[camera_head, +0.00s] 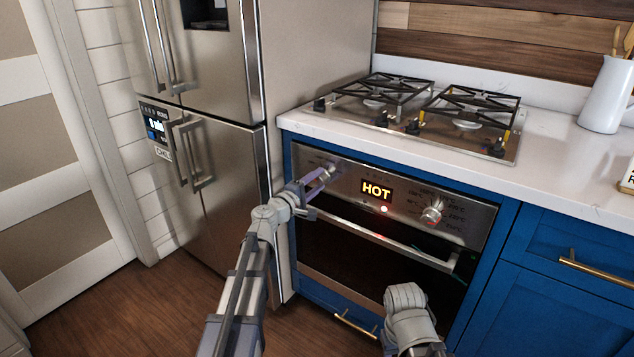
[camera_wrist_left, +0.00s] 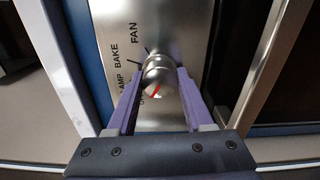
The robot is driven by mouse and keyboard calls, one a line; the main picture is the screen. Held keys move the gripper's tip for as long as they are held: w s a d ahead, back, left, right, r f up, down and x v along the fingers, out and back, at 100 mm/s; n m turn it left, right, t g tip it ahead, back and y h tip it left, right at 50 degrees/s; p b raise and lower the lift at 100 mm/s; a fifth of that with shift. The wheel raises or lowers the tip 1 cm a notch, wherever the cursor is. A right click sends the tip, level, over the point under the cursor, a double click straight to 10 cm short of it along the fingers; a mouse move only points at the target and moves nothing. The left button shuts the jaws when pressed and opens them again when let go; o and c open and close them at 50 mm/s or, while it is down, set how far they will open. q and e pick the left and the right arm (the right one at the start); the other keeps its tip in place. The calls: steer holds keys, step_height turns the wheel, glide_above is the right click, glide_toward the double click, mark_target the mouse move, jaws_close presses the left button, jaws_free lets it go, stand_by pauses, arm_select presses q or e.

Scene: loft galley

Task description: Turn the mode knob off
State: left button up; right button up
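The mode knob (camera_wrist_left: 158,74) is a round metal knob on the steel oven panel (camera_head: 455,205). FAN, BAKE and a partly covered AMP label stand to its left in the left wrist view. Its red mark slants to the lower left, toward a label starting with O that is mostly hidden. My left gripper (camera_wrist_left: 160,80) has its purple fingers on both sides of the knob, seemingly touching it. In the head view the left gripper (camera_head: 326,174) is at the panel's left end and covers most of the knob. My right gripper is out of view; only part of that arm shows.
A lit HOT display (camera_head: 377,190) and a second knob (camera_head: 432,214) are to the right on the panel. The oven handle (camera_head: 385,236) runs below. A steel fridge (camera_head: 225,190) stands close on the left. The cooktop (camera_head: 420,112) is above.

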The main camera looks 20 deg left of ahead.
arm_select(q)
steer(key=o, duration=0.4)
steer(key=v, duration=0.8)
stand_by(0.4)
